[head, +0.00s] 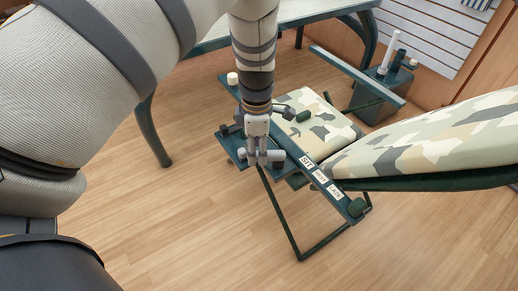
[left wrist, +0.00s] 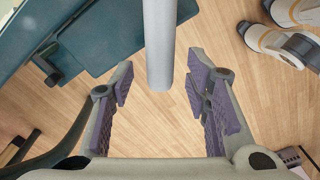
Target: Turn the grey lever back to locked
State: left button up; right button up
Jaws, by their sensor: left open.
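The grey lever (left wrist: 160,45) shows in the left wrist view as a smooth pale bar coming down from the top edge, its end between my finger pads and clear of both. My left gripper (left wrist: 160,95) is open around that end, with a gap on each side. In the head view my left gripper (head: 257,160) points down at the dark green side plate of a camouflage seat. There its fingers largely hide the lever, and I cannot tell the lever's angle. My right gripper is in neither view.
The camouflage seat cushion (head: 305,124) and the long camouflage backrest (head: 440,138) lie right of my gripper. A green rail with white labels (head: 320,177) runs between them. A green-legged table (head: 215,40) stands behind. Wooden floor (head: 180,220) is free at front left.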

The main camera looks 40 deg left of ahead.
pick_arm(q)
jog(key=shift+f, duration=0.35)
grip_shut()
